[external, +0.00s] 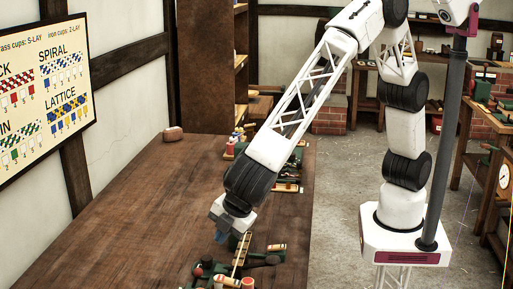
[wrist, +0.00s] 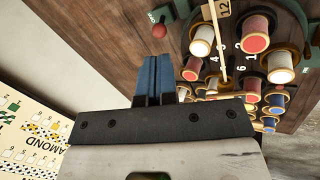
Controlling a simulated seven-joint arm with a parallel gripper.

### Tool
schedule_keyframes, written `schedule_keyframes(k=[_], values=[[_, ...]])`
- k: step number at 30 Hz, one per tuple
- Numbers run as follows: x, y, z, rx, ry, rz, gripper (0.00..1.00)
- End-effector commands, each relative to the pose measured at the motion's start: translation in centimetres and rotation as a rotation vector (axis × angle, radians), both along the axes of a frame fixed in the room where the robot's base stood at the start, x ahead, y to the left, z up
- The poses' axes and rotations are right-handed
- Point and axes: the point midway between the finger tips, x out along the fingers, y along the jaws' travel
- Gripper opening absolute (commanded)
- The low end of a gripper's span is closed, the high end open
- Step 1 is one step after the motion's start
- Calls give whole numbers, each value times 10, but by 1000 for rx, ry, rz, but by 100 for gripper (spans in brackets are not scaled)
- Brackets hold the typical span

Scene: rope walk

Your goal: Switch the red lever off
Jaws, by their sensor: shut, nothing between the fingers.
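The red lever shows in the wrist view as a round red knob (wrist: 160,31) on a small green base at the top, just beyond my fingertips. My gripper (wrist: 160,62) has two blue fingers pressed together with nothing between them. The fingertips point toward the knob and look apart from it, though the depth gap is hard to judge. In the external view my gripper (external: 221,238) hangs low over the near part of the table, by the spool machine (external: 243,264). A small red spot (external: 198,271) at that machine's left may be the knob.
In the wrist view a numbered dial with a pointer (wrist: 219,40) and several red and white spools (wrist: 257,33) stand close to the right of my fingers. More spools and tools (external: 285,187) lie along the table's right edge. The table's left part (external: 150,215) is mostly clear.

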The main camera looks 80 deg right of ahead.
Motion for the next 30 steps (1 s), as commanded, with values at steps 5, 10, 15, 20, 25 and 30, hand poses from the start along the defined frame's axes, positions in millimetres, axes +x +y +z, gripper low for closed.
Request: schedule_keyframes(k=[5, 10, 15, 20, 25, 30], values=[[-7, 22, -11, -9, -5, 34, 0], [-8, 27, -14, -10, -7, 42, 0], [-8, 27, -13, -10, -7, 42, 0], [-8, 27, -14, -11, -7, 42, 0], [-6, 27, -18, -10, -6, 42, 0], [-1, 26, -30, -11, -5, 41, 0]])
